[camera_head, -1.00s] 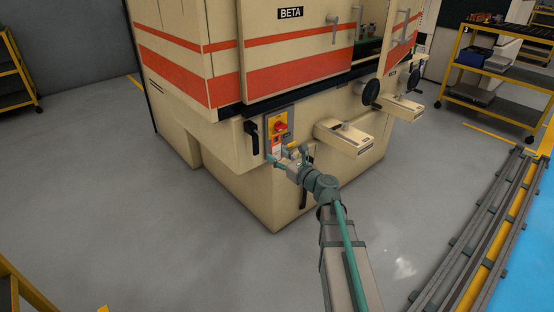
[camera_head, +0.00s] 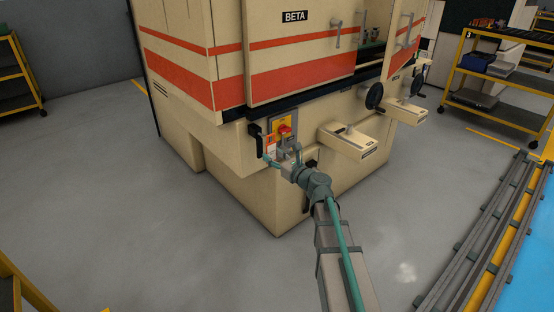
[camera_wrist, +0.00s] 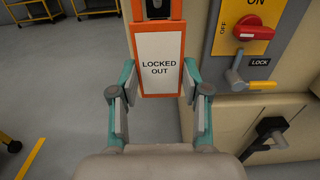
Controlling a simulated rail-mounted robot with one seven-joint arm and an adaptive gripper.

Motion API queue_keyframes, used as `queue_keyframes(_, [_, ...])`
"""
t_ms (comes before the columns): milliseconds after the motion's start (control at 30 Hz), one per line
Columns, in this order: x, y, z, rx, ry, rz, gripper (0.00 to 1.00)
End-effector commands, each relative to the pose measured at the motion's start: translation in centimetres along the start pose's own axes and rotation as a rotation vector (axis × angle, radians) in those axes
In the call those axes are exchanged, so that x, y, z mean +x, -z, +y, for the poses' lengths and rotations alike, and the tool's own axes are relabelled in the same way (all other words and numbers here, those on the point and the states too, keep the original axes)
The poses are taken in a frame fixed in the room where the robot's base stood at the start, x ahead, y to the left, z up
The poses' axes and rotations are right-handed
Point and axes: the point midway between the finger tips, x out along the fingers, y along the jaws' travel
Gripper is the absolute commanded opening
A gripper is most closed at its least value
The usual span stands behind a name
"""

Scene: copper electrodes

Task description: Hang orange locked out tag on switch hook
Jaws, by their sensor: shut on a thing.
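The orange-bordered tag (camera_wrist: 158,62) reads LOCKED OUT and hangs upright between my gripper's fingers in the wrist view. My gripper (camera_wrist: 160,98) is shut on the tag. In the head view the tag (camera_head: 270,144) is a small pale and orange patch at the gripper (camera_head: 278,158), in front of the machine's switch panel. The red rotary switch (camera_wrist: 248,28) sits on a yellow plate marked ON and OFF, to the right of the tag. Below it a grey metal hook or lever (camera_wrist: 238,80) sticks out beside a LOCK label (camera_wrist: 260,62). The tag is apart from this hook.
The beige BETA machine (camera_head: 225,150) stands behind the panel. A black handle (camera_wrist: 270,135) sticks out below the panel in the wrist view. A drawer-like box (camera_head: 348,142) juts out right of the panel.

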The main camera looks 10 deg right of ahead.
Motion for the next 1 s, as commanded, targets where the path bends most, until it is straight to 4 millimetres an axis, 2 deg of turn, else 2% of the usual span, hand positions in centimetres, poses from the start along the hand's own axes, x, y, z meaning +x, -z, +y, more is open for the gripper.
queue_keyframes(1000, [5.4, 0.8, 0.0, 0.0, 0.0, 0.0, 0.27])
